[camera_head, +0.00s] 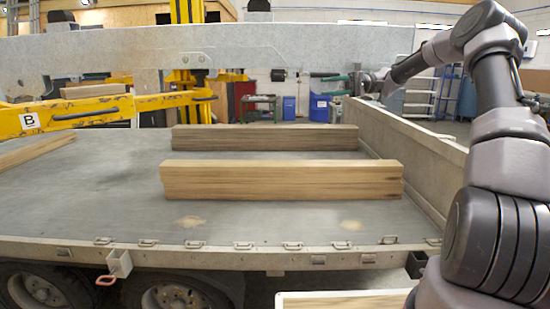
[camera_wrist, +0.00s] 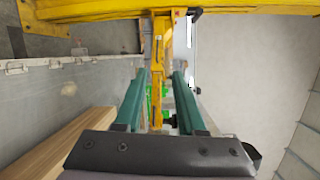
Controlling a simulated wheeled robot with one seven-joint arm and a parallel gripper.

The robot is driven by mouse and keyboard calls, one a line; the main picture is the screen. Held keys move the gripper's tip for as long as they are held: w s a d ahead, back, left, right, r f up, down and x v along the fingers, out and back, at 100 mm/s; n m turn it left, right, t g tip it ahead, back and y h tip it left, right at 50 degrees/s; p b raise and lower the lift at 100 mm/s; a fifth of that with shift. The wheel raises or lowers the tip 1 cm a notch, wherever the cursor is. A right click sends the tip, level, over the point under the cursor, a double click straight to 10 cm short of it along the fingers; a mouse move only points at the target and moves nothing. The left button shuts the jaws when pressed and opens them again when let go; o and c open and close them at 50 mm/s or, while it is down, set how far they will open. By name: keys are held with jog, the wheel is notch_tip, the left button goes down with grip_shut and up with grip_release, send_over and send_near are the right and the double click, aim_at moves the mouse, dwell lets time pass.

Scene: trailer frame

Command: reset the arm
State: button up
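My arm comes in from the right side of the head view and reaches left over the trailer's side wall. My gripper (camera_head: 338,86) is at its end, above the trailer bed's far right part. In the wrist view my gripper (camera_wrist: 158,82) has two green fingers standing well apart, with nothing held between them. In the head view two wooden beams lie on the bed, a near one (camera_head: 280,181) and a far one (camera_head: 265,138). The gripper is above and beyond them, apart from both.
The grey trailer bed (camera_head: 100,195) has a raised right side wall (camera_head: 420,145). A grey metal beam (camera_head: 200,47) spans the upper view. A yellow arm labelled B (camera_head: 90,112) reaches in from the left. Blue bins (camera_head: 319,107) stand behind. Yellow structure (camera_wrist: 100,10) crosses the wrist view's top.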

jog(key=s+a+m+t+h, duration=0.3)
jog(key=s+h, duration=0.6)
jog(key=s, duration=0.7)
jog(key=s+d+m+t+h, duration=0.1)
jog(key=s+d+t, duration=0.3)
jog(key=s, duration=0.5)
jog(key=s+d+m+t+h, duration=0.2)
jog(key=s+d+t+h, duration=0.2)
jog(key=s, duration=0.6)
jog(key=shift+d+r+t+h, duration=0.15)
jog(key=shift+d+t+h, duration=0.15)
jog(key=shift+d+t, duration=0.55)
jog(key=shift+s+d+g, duration=0.1)
jog(key=shift+d+g, duration=0.15)
